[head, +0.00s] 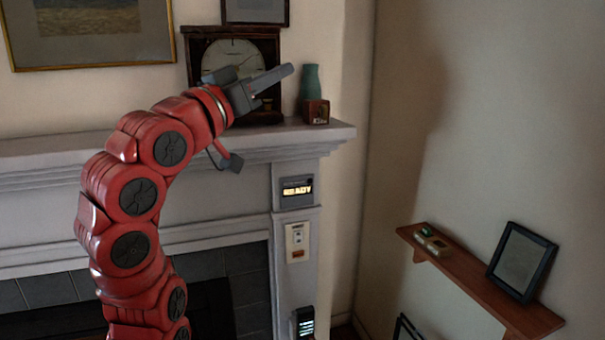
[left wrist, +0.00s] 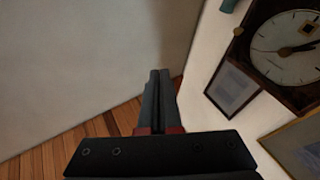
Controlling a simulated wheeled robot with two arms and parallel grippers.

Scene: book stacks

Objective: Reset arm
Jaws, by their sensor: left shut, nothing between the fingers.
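My left arm rises from the bottom left of the head view in red segments and bends to the right at the top. Its grey gripper (head: 283,74) is raised in front of the mantel clock, pointing right towards the green vase, with its fingers together. In the left wrist view the gripper (left wrist: 158,75) shows two dark fingers side by side, closed, with nothing between them. My right gripper does not show in either view.
The grey mantel (head: 335,130) holds a clock (head: 232,55), a green vase (head: 311,80) and a small brown box (head: 316,111). The clock (left wrist: 290,48) also shows in the left wrist view. A wooden shelf (head: 465,280) at right holds a dark frame (head: 522,262). Open room lies between.

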